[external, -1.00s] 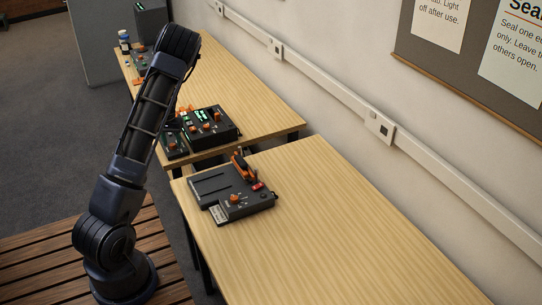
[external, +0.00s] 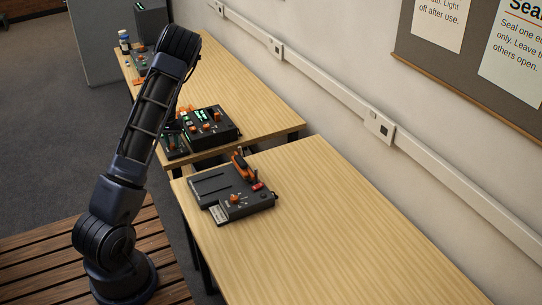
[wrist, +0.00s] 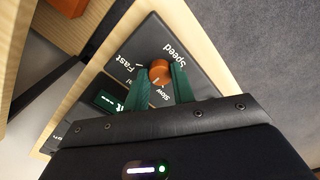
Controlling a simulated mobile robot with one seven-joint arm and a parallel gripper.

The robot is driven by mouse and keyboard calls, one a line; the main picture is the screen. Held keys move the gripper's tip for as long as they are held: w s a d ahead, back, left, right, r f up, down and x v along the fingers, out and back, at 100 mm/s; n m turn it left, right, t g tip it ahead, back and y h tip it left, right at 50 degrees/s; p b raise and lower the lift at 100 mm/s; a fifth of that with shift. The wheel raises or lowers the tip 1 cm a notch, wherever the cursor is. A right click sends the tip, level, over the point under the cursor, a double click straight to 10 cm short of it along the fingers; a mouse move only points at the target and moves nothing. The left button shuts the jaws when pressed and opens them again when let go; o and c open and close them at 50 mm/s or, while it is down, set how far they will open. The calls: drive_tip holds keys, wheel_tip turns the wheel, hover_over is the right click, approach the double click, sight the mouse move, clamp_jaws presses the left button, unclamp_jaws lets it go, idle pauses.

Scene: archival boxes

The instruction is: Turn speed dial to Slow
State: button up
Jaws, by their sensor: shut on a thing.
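The speed dial (wrist: 159,72) is a small orange knob on a dark panel (wrist: 190,48) in the wrist view. "Speed" is printed beside it, with "Fast" to its left and "Slow" below it. My gripper (wrist: 160,69) has its two green fingers on either side of the knob and is shut on it. The knob's pointer is not clear, so I cannot tell its exact setting. In the external view my arm hides the gripper and the dial.
In the external view, a dark device with green lights (external: 211,125) stands on the far table (external: 222,72). Another device with an orange lever (external: 232,190) is on the near table (external: 330,225), whose right part is clear.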

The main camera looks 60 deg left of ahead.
sight(172, 144)
drive_tip(key=n, duration=1)
drive_tip(key=shift+n, duration=0.3)
idle(0.5)
drive_tip(key=o, duration=1)
wheel_tip(172, 144, up, 11)
drive_tip(key=shift+f, duration=0.15)
